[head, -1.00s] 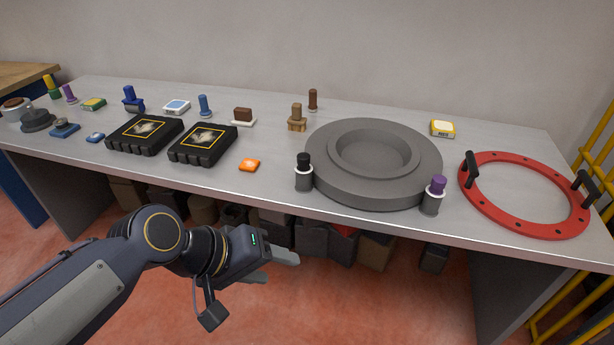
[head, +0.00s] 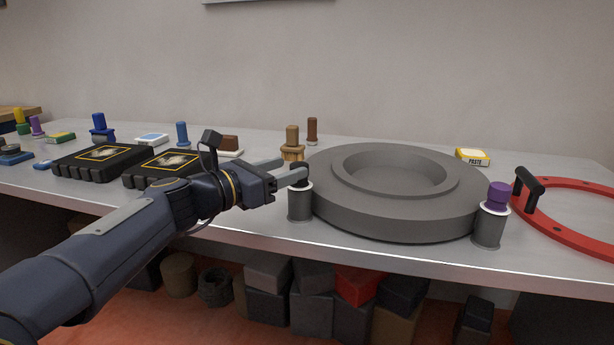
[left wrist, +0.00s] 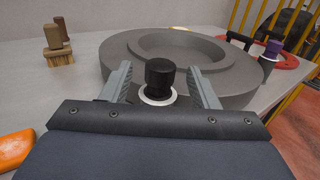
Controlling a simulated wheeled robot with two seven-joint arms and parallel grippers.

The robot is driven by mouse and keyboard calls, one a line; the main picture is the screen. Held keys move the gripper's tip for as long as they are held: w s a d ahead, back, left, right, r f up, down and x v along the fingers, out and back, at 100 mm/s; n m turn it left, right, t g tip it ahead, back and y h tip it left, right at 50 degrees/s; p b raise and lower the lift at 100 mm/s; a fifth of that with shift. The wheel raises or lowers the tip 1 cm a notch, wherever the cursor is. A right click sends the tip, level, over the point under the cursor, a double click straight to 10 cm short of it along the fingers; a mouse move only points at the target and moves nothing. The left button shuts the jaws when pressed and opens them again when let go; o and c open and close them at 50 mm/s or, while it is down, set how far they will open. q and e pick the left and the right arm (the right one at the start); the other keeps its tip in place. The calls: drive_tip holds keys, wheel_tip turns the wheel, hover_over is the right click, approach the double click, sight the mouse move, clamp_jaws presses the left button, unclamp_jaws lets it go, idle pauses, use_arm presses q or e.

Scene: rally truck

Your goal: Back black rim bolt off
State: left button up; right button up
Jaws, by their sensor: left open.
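The grey round rim (head: 390,205) lies on the table, with a grey post at its front left and another at its front right. The black bolt (left wrist: 160,77) stands upright in a white ring on the left post (head: 300,203). My left gripper (head: 292,168) is open, level with the bolt. In the left wrist view its two fingers stand on either side of the black bolt, with gaps showing. In the head view the fingers partly hide the bolt. A purple bolt (head: 498,194) stands on the right post. My right gripper is not in view.
A red ring (head: 570,232) with black handles lies at the right. A yellow paste box (head: 472,157) sits behind the rim. Black cases (head: 105,172), brushes (head: 292,142) and small items fill the left. An orange piece (left wrist: 14,148) lies near my left gripper.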

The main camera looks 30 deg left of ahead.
sight(306, 163)
use_arm(q)
drive_tip(key=x, duration=0.6)
drive_tip(key=shift+d+b, duration=0.15)
drive_tip(key=shift+b, duration=0.25)
drive_tip(key=shift+c, duration=0.3)
drive_tip(key=c, duration=0.9)
